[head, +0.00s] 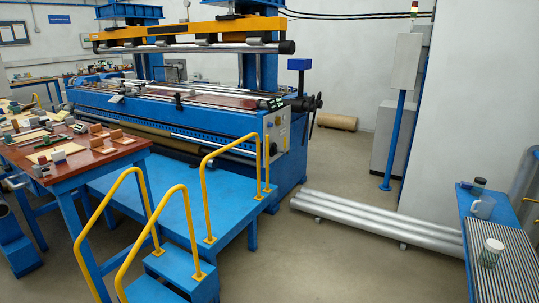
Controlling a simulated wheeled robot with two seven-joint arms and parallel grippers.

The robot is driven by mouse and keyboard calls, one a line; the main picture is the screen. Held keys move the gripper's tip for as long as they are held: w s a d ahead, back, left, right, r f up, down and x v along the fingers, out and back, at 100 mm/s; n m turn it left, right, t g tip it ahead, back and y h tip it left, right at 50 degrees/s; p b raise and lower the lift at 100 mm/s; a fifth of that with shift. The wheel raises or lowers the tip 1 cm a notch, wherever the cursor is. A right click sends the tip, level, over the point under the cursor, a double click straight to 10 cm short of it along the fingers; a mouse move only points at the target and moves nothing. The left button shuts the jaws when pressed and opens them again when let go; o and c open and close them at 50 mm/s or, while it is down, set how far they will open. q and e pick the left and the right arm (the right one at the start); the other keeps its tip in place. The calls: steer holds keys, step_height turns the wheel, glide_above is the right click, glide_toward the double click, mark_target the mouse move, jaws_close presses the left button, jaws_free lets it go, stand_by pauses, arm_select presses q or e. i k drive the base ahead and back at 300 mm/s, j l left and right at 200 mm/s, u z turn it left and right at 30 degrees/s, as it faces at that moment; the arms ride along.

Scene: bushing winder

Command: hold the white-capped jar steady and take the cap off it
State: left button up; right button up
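The white-capped jar (490,256) stands upright on the blue bench at the lower right of the head view. Its body looks clear or pale green, and a whitish cap (494,245) sits on top. It stands on a grey ribbed surface (513,262). Neither of my grippers shows in this view, and nothing is touching the jar.
Yellow-railed blue steps (168,285) and a winding machine (190,115) stand further left. Open floor lies between.

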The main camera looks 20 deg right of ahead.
mark_target(487, 261)
steer(key=i+z, duration=0.25)
steer(key=z, duration=0.15)
steer(key=i+z, duration=0.35)
steer(key=i+j+z, duration=0.1)
steer(key=z, duration=0.3)
steer(key=i+j+z, duration=0.2)
steer(key=i+z, duration=0.15)
